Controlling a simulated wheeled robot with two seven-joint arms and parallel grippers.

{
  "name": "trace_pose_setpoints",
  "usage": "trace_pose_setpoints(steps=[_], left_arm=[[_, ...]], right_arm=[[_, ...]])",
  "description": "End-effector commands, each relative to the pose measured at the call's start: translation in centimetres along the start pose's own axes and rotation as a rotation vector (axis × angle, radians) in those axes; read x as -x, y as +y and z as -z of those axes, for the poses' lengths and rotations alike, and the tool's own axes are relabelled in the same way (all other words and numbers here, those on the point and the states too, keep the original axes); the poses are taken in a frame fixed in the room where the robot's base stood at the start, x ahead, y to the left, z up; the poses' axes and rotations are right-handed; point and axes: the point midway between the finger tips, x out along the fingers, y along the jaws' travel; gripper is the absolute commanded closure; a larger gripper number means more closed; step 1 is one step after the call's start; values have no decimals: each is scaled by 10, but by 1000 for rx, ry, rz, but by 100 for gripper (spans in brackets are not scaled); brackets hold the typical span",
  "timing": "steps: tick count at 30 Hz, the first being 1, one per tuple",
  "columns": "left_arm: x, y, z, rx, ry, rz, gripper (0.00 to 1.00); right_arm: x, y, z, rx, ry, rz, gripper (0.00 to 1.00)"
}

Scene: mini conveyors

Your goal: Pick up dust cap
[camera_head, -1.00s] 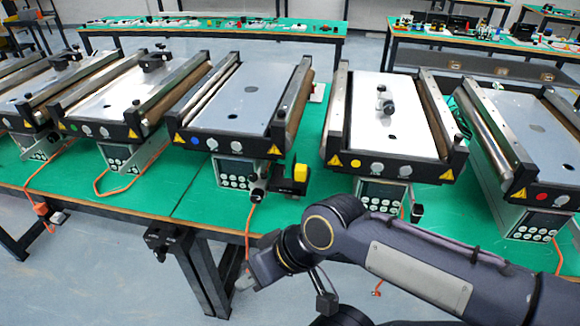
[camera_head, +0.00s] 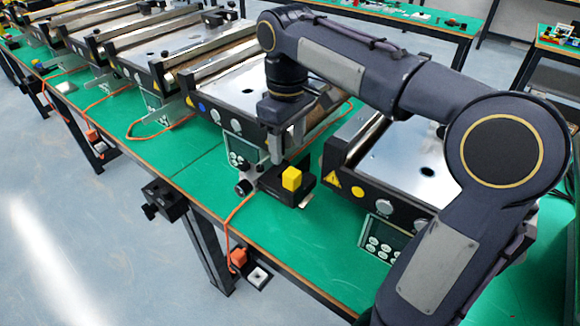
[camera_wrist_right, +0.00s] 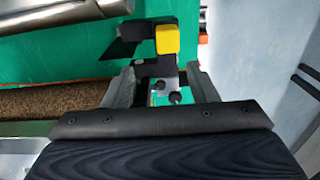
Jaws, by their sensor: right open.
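A yellow cap (camera_head: 291,179), which looks like the dust cap, sits on a black block (camera_head: 303,191) near the green table's front edge, in front of a conveyor. The cap also shows in the right wrist view (camera_wrist_right: 167,40), beyond my fingertips and a little right of centre. My right gripper (camera_head: 287,138) is open and empty, above and just behind the cap in the head view. In the right wrist view its two fingers (camera_wrist_right: 163,80) stand apart, with black knobs of the conveyor stand showing between them. Neither finger visibly touches the cap. My left gripper is not in view.
Several mini conveyors (camera_head: 215,87) stand in a row on the green table (camera_head: 190,160). My right arm hides part of two of them. An orange cable (camera_head: 232,215) hangs over the front edge. A black clamp (camera_head: 163,200) is fixed at that edge.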

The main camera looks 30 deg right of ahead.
Motion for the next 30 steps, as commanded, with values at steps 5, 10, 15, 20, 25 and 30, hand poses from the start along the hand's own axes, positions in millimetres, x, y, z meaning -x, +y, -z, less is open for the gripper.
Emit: trace_pose_setpoints(steps=[5, 10, 15, 20, 25, 30], left_arm=[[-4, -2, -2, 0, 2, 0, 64], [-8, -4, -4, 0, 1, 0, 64], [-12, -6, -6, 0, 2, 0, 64], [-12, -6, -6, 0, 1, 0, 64], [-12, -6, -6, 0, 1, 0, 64], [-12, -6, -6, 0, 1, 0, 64]], right_arm=[[-20, -1, -1, 3, -1, 0, 47], [-43, -4, -6, 2, -1, 1, 47], [-66, -6, -7, 2, 0, 1, 47], [-73, -6, -7, 2, 3, 1, 47], [-73, -6, -7, 2, 3, 1, 47], [-72, -6, -7, 1, 3, 1, 70]])
